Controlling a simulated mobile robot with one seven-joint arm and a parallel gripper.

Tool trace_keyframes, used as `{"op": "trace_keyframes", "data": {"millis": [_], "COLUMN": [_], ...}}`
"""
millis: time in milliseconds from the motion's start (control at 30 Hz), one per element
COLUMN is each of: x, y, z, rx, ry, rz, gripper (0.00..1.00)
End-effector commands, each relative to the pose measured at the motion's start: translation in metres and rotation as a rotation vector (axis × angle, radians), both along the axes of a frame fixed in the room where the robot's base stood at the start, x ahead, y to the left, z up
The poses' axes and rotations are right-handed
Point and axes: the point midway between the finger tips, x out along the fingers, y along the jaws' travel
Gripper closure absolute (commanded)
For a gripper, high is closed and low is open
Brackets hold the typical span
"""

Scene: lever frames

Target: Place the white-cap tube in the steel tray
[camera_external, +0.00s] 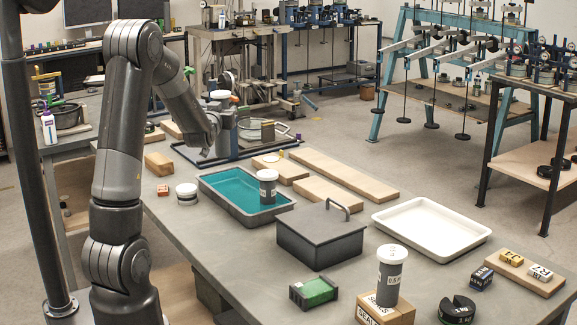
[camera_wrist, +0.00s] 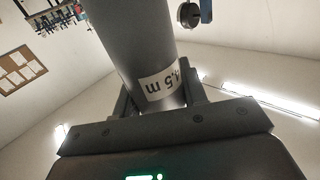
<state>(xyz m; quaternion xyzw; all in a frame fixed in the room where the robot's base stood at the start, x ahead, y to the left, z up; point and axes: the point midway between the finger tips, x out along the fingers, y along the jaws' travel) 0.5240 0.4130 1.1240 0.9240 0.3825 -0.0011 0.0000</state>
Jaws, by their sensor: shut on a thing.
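My gripper (camera_wrist: 160,91) is shut on a dark grey tube (camera_wrist: 133,42) with a white label reading about "4.5 m". The tube's far end runs out of the wrist view, so its cap is hidden there. In the external view my arm reaches to the back of the bench; its fingers are hard to make out. A white-capped grey tube (camera_external: 267,187) stands in a grey tray with a teal inside (camera_external: 222,184). Another white-capped tube (camera_external: 389,277) stands on a wooden block. I cannot tell which tray is steel; a white-lined tray (camera_external: 430,226) lies at the right.
A dark lidded box with a handle (camera_external: 320,238) stands mid-bench. Wooden boards (camera_external: 345,174) lie behind it. A green block in a dark holder (camera_external: 314,291), a black slotted weight (camera_external: 457,309) and a white-topped jar (camera_external: 187,194) stand on the bench.

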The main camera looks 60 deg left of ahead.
Motion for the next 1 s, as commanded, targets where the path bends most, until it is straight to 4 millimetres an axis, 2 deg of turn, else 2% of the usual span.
{"op": "trace_keyframes", "data": {"millis": [100,267,500,733,1000], "x": [0.0,0.0,0.0,0.0,0.0], "y": [0.0,0.0,0.0,0.0,0.0], "z": [-0.016,-0.031,-0.072,-0.091,-0.123], "rx": [0.0,0.0,-0.001,0.001,0.001], "ry": [0.0,0.0,0.001,-0.001,-0.001], "rz": [0.001,0.001,0.0,0.0,0.001], "gripper": [0.95,0.95,0.95,0.95,0.95]}}
